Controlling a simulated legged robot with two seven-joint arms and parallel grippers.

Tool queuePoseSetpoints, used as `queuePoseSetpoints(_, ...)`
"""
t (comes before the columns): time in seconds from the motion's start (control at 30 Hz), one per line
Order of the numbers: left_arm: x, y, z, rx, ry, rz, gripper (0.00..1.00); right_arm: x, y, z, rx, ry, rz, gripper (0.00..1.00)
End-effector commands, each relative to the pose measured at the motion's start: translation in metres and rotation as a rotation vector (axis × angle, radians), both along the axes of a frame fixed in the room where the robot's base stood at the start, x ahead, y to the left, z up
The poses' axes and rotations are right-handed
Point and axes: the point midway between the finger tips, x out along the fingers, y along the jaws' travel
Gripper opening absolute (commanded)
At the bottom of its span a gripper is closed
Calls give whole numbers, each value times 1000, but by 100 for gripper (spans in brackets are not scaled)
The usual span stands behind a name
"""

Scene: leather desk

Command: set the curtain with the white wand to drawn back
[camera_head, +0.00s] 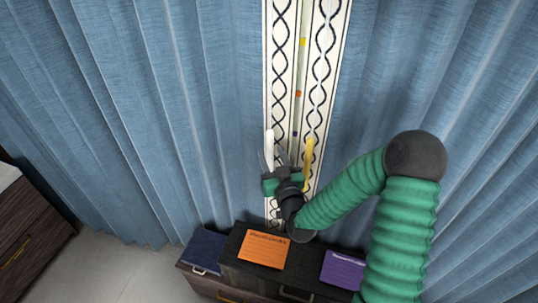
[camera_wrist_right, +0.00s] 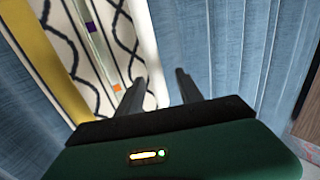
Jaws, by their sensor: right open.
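The white wand (camera_head: 269,143) hangs at the left edge of the patterned band, in front of the blue left curtain (camera_head: 180,90). My right gripper (camera_head: 273,158) is at the wand's lower visible part, with its fingers pointing up. It is open. In the right wrist view, a pale upright strip that looks like the white wand (camera_wrist_right: 146,42) runs down between the spread fingers (camera_wrist_right: 161,86). I cannot tell whether either finger touches it. The yellow wand (camera_head: 309,152) hangs to the right of the gripper and also shows in the wrist view (camera_wrist_right: 42,60). My left gripper is not in view.
The right blue curtain (camera_head: 420,70) hangs beyond the patterned strips (camera_head: 322,60). Below stands a dark cabinet (camera_head: 235,272) bearing an orange card (camera_head: 264,250), a purple card (camera_head: 343,270) and a dark blue item (camera_head: 204,250). A brown drawer unit (camera_head: 30,240) stands at left.

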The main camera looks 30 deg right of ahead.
Motion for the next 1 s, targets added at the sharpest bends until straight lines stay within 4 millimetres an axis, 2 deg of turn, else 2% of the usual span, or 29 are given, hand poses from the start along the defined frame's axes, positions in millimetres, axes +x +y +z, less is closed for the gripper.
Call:
queuePoseSetpoints(0.03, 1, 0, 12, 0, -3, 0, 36, 11, -4, 7, 5, 0, -1, 43)
queuePoseSetpoints(0.2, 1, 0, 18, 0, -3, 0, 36, 34, -13, 4, 4, 0, -1, 43)
queuePoseSetpoints(0.53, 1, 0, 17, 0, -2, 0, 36, 39, -14, 2, 2, 0, 0, 42)
queuePoseSetpoints(0.83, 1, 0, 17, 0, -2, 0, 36, 39, -12, 3, 0, 0, 0, 3)
queuePoseSetpoints(0.87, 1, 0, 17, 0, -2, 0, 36, 39, -13, 3, 0, 0, 0, 0)
queuePoseSetpoints(1.0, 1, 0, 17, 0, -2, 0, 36, 38, -13, 3, 2, -1, 2, 0)
